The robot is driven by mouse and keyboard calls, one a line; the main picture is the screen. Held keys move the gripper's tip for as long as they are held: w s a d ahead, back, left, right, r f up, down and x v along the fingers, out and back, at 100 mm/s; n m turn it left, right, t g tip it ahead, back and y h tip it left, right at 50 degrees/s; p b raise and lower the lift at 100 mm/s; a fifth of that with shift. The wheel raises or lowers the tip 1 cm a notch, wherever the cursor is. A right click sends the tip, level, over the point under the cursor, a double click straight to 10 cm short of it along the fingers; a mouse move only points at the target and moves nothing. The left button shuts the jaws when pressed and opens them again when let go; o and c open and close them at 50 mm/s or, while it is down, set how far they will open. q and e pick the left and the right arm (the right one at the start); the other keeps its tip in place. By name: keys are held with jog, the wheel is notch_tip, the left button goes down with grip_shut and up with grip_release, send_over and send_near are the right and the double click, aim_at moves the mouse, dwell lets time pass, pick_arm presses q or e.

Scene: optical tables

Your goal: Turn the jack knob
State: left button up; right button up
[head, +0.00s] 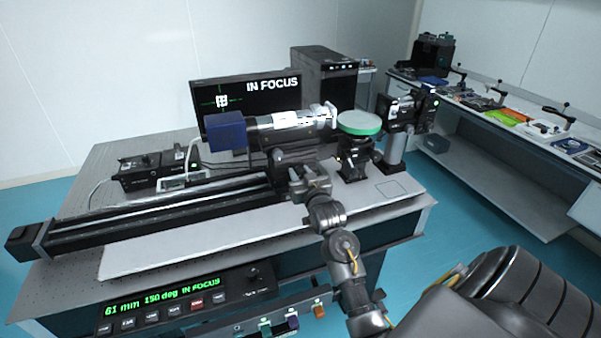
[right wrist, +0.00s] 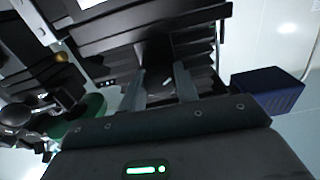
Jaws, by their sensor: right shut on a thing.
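The silver tube (head: 290,120) with a blue end block (head: 226,131) sits on a dark carriage (head: 285,158) over the long black rail. My right gripper (head: 297,176) reaches in from the front, below the tube. In the right wrist view its fingers (right wrist: 160,82) are closed around a small dark part under the stacked plates. This looks like the jack knob, but it is mostly hidden between the fingers. The blue block also shows in the right wrist view (right wrist: 267,92). My left gripper is not in view.
A green-rimmed disc (head: 359,123) on a dark stand (head: 352,163) is just right of the gripper. The black rail (head: 150,212) runs left. A front panel (head: 180,303) reads "61 mm 150 deg IN FOCUS". A monitor (head: 250,98) stands behind.

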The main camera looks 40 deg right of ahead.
jog(key=o, duration=1)
jog(key=shift+c, duration=0.2)
jog(key=b+v, duration=0.2)
jog(key=v, duration=0.8)
jog(key=shift+s+b, duration=0.3)
jog(key=shift+s, duration=0.05)
jog(key=shift+a, duration=0.15)
